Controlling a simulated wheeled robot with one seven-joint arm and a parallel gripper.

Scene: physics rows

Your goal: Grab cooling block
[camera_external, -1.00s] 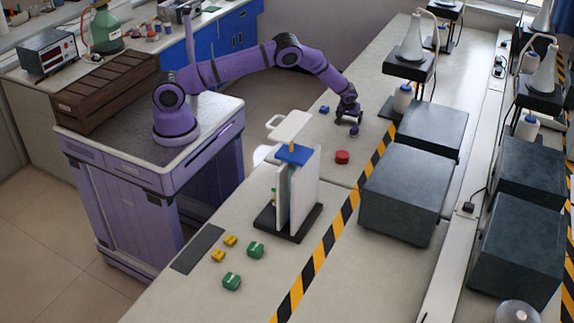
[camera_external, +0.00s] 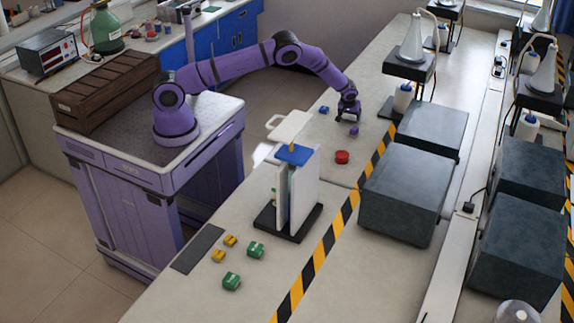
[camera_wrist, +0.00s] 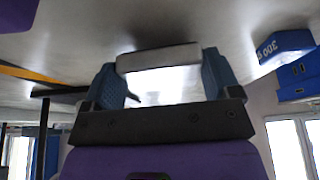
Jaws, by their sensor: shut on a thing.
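My gripper (camera_external: 348,115) is at the far part of the bench, near the yellow-and-black tape. In the wrist view its two dark blue-grey fingers (camera_wrist: 160,80) stand on either side of a pale grey block (camera_wrist: 158,57), with a bright white face below its edge. The gripper is shut on this pale block. In the outside view the block is mostly hidden by the gripper. No label shows on it, so I cannot tell from its look whether it is the cooling block.
A white-panelled stand (camera_external: 304,190) and small green and yellow blocks are nearer the camera.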

